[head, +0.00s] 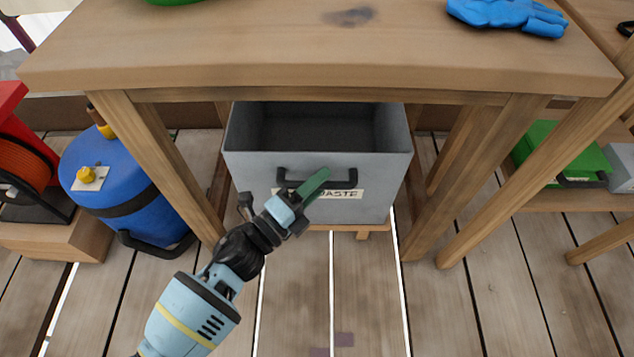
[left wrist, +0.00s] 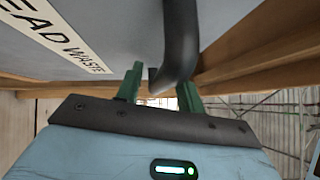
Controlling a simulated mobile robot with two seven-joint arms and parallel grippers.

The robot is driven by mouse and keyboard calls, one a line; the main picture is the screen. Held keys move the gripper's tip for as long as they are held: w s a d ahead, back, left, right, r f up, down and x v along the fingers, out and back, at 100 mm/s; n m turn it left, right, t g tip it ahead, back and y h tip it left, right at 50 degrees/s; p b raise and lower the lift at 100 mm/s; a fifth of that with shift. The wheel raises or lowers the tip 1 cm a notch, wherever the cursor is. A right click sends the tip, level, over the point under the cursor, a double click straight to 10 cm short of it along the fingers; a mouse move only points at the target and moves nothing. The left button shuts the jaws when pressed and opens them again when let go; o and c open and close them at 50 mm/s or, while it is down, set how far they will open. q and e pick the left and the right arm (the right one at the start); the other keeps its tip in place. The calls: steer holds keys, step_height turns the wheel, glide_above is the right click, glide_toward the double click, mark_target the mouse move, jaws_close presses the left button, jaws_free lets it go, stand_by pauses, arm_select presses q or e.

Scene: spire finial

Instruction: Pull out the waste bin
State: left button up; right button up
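The waste bin (head: 245,190) is a grey open-topped box under the wooden workbench, and its inside looks empty. A dark bar handle (head: 340,185) crosses its front above a label (head: 352,195) that is partly hidden by my gripper. My left gripper (head: 314,183) is in front of the handle, and one green finger overlaps it in the head view. In the left wrist view, the green fingers of my left gripper (left wrist: 161,88) stand apart, with the curved end of the handle (left wrist: 180,40) close to and between them. Contact cannot be told. My right gripper is not in view.
The workbench top (head: 300,50) overhangs the bin, with wooden legs (head: 160,160) on both sides. A blue tank (head: 105,190) stands at left. A green case (head: 565,150) lies on a low shelf at right. The plank floor before the bin is clear.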

arm_select(q)
steer(key=shift+c, duration=1)
jaws_close()
steer(key=s+p, duration=0.3)
steer(key=s, duration=1.9)
steer(key=shift+s+p, duration=0.15)
steer(key=shift+p, duration=0.25)
